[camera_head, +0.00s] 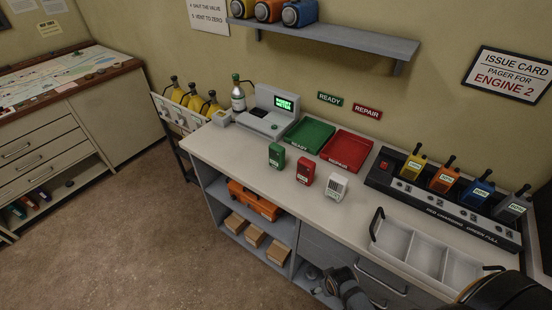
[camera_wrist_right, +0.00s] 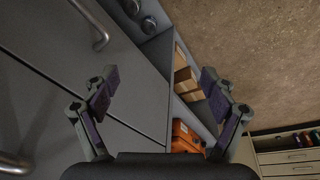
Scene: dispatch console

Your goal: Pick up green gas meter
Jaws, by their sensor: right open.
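The green gas meter (camera_head: 276,155) stands upright on the light worktop (camera_head: 240,160), in front of the green tray. A red meter (camera_head: 304,170) and a white meter (camera_head: 338,186) stand to its right. My right gripper (camera_head: 343,284) shows at the bottom of the head view, in front of the counter and well apart from the green meter. In the right wrist view my right gripper (camera_wrist_right: 158,88) has its fingers spread wide with nothing between them. The green meter does not show in that view. My left gripper is in neither view.
A green tray (camera_head: 308,135) and red tray (camera_head: 346,148) lie behind the meters. A console machine (camera_head: 268,112) stands at left, a charger with several pagers (camera_head: 445,200) at right. A divided white tray (camera_head: 425,250) sits front right. A shelf (camera_head: 330,36) hangs above.

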